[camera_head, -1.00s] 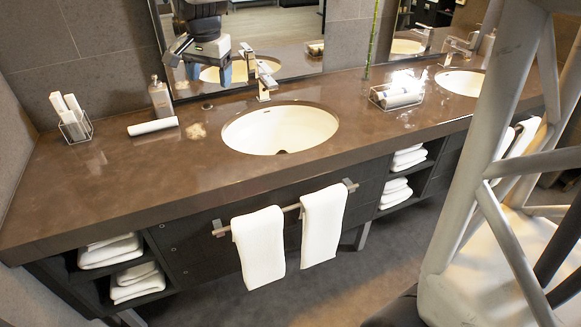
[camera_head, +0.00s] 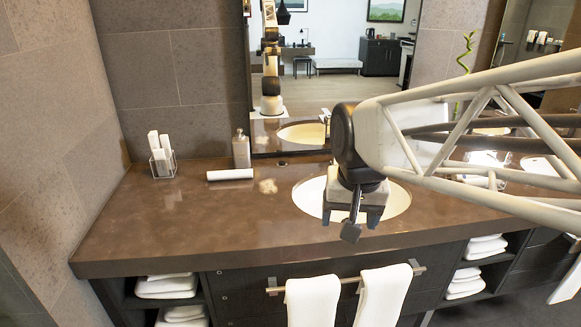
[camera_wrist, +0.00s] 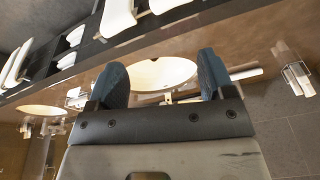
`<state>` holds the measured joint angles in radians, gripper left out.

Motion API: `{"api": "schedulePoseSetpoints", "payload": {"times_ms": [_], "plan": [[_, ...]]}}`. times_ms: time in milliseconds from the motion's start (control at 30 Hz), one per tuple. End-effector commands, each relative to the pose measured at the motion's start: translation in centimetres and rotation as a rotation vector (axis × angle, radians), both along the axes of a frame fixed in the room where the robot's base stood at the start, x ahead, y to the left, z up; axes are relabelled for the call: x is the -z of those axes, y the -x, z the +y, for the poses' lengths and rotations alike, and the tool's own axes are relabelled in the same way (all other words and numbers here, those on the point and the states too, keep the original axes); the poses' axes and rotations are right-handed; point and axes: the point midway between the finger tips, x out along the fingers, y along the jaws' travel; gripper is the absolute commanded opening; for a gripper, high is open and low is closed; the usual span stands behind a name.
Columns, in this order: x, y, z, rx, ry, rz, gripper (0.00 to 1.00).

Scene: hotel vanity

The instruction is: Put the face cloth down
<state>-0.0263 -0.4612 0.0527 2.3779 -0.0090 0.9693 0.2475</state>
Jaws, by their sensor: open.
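A white rolled cloth (camera_head: 230,174), which may be the face cloth, lies on the brown counter (camera_head: 190,225) left of the sink, in front of the soap bottle. A white roll (camera_wrist: 246,74) also shows beside the right finger in the wrist view. My gripper (camera_head: 352,222) hangs in front of the sink (camera_head: 312,200), well to the right of the roll, partly hiding the bowl. In the wrist view my gripper (camera_wrist: 161,76) is open, with nothing between its fingers. Two white towels (camera_head: 313,300) hang on the front rail.
A wire holder (camera_head: 162,163) with white rolls stands at the back left. A soap bottle (camera_head: 241,150) and a small pale item (camera_head: 267,187) are near the roll. A mirror (camera_head: 290,110) rises behind the tap. The counter's front left is bare.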

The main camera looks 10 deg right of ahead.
Motion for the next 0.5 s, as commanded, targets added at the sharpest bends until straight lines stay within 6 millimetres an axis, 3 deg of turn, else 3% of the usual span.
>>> {"api": "schedulePoseSetpoints", "payload": {"times_ms": [200,500], "plan": [[2.2,5.2,-0.8,-0.099,0.025,-0.016,0.75],[4.4,9.1,-1.3,-0.182,0.048,-0.027,0.75]]}}
